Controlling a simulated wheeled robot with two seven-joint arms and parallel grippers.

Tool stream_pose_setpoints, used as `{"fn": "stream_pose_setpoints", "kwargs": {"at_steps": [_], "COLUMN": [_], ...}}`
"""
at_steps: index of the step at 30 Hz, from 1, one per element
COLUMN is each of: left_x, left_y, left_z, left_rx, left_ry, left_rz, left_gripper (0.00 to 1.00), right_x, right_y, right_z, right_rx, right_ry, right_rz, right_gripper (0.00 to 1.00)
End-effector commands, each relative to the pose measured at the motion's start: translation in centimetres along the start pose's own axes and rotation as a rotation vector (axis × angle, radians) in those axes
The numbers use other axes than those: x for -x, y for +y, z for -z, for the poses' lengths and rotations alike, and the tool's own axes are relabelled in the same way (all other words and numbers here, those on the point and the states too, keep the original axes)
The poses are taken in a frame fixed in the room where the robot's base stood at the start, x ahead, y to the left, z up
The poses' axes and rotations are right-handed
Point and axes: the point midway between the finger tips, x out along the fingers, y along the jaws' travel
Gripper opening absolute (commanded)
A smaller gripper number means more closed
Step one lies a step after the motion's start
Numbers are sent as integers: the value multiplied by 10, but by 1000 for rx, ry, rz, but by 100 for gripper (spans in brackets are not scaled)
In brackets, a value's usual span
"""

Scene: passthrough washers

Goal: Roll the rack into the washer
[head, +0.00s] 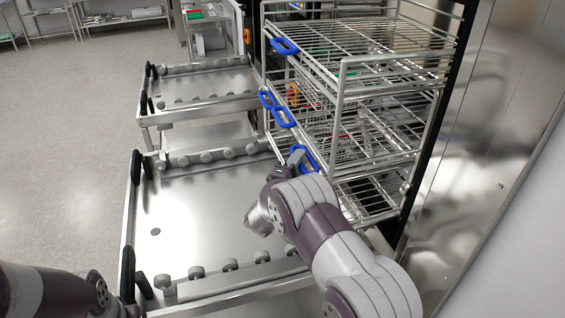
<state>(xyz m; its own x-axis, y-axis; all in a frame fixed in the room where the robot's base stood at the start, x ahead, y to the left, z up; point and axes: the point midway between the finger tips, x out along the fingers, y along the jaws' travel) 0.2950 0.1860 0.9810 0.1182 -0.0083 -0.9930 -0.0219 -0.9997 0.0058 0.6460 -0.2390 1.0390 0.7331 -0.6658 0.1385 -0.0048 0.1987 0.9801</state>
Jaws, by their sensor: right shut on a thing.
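The wire rack (372,95) with several shelves stands at the right of centre, at the dark washer opening (440,98). Blue handles hang on its left side, including an upper one (284,46) and a middle one (284,117). My right gripper (297,156) is shut on the lowest blue handle (307,157); my wrist hides part of it. The low steel trolley (205,212) with rollers along its edges lies left of the rack. My left arm shows at the bottom left, but its gripper is not clearly visible.
A second roller trolley (205,82) stands behind the first. Both have black upright posts at their left ends. A smooth steel panel (490,150) borders the rack on the right. Shelving (105,18) stands far back. The floor at left (65,150) is clear.

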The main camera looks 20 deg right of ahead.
Motion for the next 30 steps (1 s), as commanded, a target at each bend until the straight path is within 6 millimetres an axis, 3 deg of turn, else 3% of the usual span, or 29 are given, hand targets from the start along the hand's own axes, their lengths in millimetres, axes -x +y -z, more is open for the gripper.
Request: {"fn": "stream_pose_setpoints", "kwargs": {"at_steps": [14, 30], "left_x": [-1, -38], "left_y": [0, 0], "left_z": [0, -4], "left_rx": [0, 0], "left_ry": [0, 0], "left_rz": [0, 0], "left_gripper": [0, 0], "right_x": [-94, -190], "right_y": [-26, -56], "right_z": [-96, -193], "right_rx": [-2, -1], "right_ry": [-12, -8], "right_rz": [-3, -5], "right_gripper": [0, 0]}}
